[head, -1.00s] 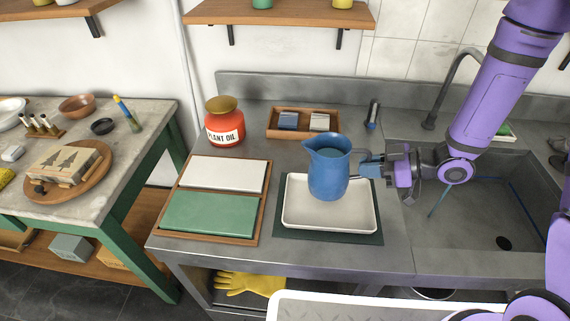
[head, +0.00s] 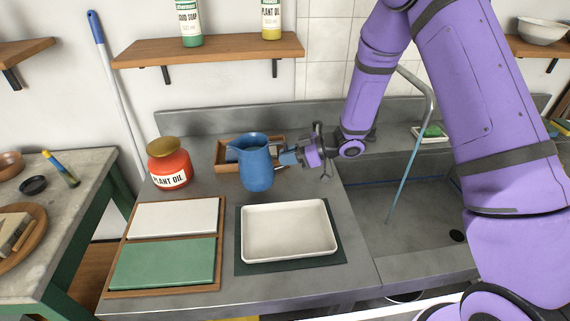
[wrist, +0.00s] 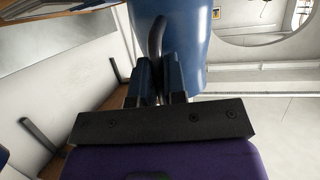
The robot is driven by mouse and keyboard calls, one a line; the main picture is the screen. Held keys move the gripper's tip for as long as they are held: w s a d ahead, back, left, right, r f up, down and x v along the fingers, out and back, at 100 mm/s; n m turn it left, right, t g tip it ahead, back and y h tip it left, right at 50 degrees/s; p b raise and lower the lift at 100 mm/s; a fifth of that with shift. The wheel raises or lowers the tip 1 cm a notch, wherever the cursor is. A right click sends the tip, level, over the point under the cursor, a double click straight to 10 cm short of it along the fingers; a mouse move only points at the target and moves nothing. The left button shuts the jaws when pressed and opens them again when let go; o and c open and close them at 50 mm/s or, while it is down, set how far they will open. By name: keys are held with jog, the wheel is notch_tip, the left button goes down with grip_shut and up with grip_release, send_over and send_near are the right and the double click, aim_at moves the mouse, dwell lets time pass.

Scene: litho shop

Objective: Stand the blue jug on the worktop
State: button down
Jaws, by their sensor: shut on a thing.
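The blue jug (head: 256,168) is upright over the grey worktop (head: 211,184), behind the white tray, in the head view. I cannot tell whether its base touches the worktop or hangs just above it. My gripper (head: 283,157) comes from the right and is shut on the jug's handle. In the wrist view the jug (wrist: 186,30) fills the top middle, and its dark handle (wrist: 156,38) runs down between the fingers of my gripper (wrist: 160,72).
The empty white tray (head: 290,257) lies on a dark green mat (head: 243,268) in front. A wooden box (head: 225,167) stands close behind the jug. A red plant oil jar (head: 170,165) and boards in a wooden frame (head: 127,237) are left; the sink (head: 415,240) is right.

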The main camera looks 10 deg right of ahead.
jog(key=shift+w+a+f, duration=0.15)
jog(key=shift+w+f, duration=0.1)
jog(key=shift+f, duration=0.65)
jog(key=shift+w+a+f, duration=0.1)
jog(key=shift+w+f, duration=0.1)
jog(key=shift+f, duration=0.7)
jog(key=c, duration=1.2)
grip_release()
jog(key=shift+o, duration=0.2)
jog(key=shift+d, duration=0.1)
